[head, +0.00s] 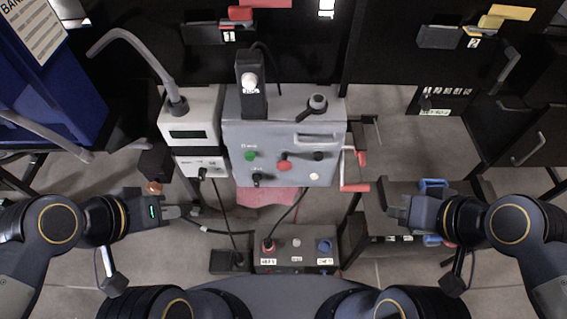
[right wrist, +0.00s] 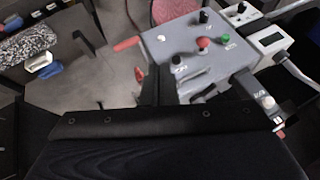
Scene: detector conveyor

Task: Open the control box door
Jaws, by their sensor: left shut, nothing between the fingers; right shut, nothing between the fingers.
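The grey control box (head: 285,135) stands in the centre of the head view, with green and red buttons, black knobs and a raised grey bar handle (head: 316,138) on its face. Its face also shows in the right wrist view (right wrist: 185,62). No open gap shows on it; I cannot tell which panel is the door. My left gripper (head: 178,212) is shut and empty, left of and nearer than the box. My right gripper (head: 393,212) is shut and empty, to the right of the box and apart from it. Its dark fingers (right wrist: 156,86) show in the right wrist view.
Red-ended levers (head: 355,187) stick out at the box's right side. A white meter unit (head: 190,130) adjoins its left. A smaller grey box (head: 295,256) with cables sits in front. A blue bin (head: 50,80) stands far left. Blue-handled items (head: 433,186) lie near my right gripper.

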